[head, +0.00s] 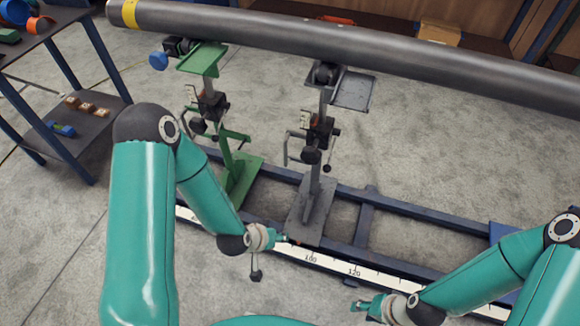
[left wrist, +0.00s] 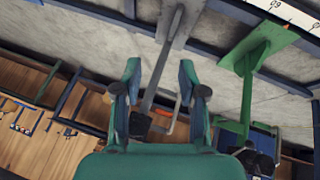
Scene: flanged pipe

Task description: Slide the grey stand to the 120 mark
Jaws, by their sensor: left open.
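The grey stand (head: 312,205) stands upright on the floor rails under the pipe (head: 330,40). Its foot is by the white scale (head: 330,266), just left of the 100 mark. The 120 mark (head: 354,272) lies further right. My left gripper (head: 284,239) is at the near left corner of the stand's foot. In the left wrist view my left gripper (left wrist: 160,88) is open, and the grey stand's post (left wrist: 164,60) shows between its fingers; contact cannot be told. My right gripper (head: 358,304) is low beside the scale, away from the stand; its jaw opening is unclear.
A green stand (head: 240,170) is left of the grey one on the same rails and also shows in the left wrist view (left wrist: 250,62). A cross bar (head: 365,215) joins the rails right of the grey stand. A shelf table (head: 90,110) stands at left.

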